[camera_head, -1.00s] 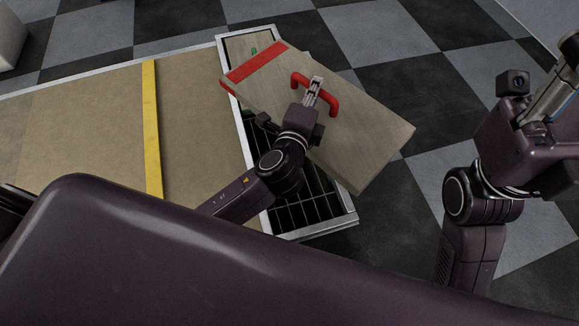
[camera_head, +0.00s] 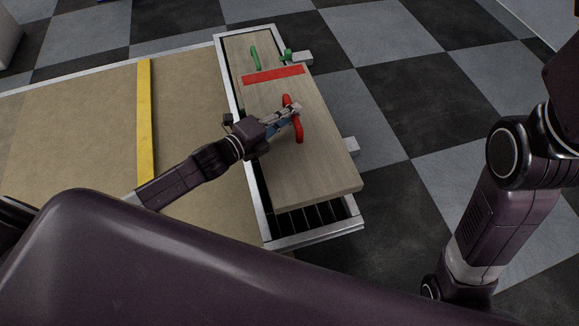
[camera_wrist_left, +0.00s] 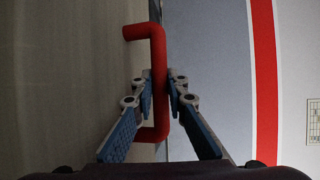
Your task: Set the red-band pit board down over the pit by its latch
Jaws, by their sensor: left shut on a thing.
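The red-band pit board (camera_head: 315,175) is a pale wooden slab with a red band (camera_head: 273,74) near its far end and a red handle (camera_head: 298,130). It lies lengthwise above the pit (camera_head: 305,219), and its right edge covers much of the pit's right rim. I cannot tell whether it touches the rim. My left gripper (camera_head: 297,108) is shut on the red handle; the left wrist view also shows the fingers (camera_wrist_left: 160,90) around the handle (camera_wrist_left: 158,75). My right gripper is out of view.
Another wooden board with a green handle (camera_head: 255,58) fills the pit's far end. A green piece (camera_head: 288,54) sits by the far block. A tan platform with a yellow stripe (camera_head: 147,110) lies left. Checkered floor (camera_head: 410,120) is clear at right.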

